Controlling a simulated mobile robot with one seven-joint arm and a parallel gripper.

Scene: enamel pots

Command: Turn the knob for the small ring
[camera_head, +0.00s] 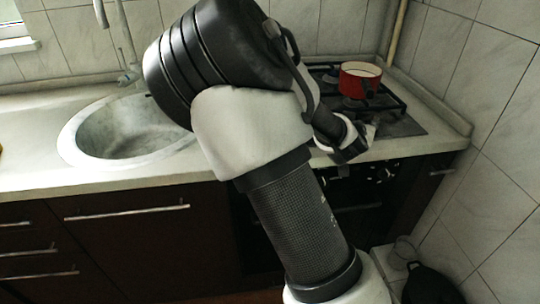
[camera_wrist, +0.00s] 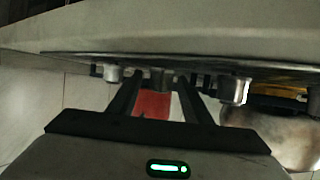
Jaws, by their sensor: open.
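My gripper (camera_head: 352,148) is at the front edge of the hob (camera_head: 405,126) in the head view, partly behind my own arm. In the wrist view my gripper (camera_wrist: 160,80) is open, its two dark fingers apart. A greyish knob (camera_wrist: 160,74) shows between the fingertips; I cannot tell whether they touch it. A pale knob (camera_wrist: 113,74) is left of the fingers and a larger silver knob (camera_wrist: 235,90) is right of them. No marking shows which knob belongs to the small ring.
A red enamel pot (camera_head: 360,79) stands on the hob's grate. Something red (camera_wrist: 154,104) shows between the fingers in the wrist view, and a rounded metallic thing (camera_wrist: 275,134) is at lower right. The sink (camera_head: 130,130) is left; a tiled wall (camera_head: 490,110) bounds the right.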

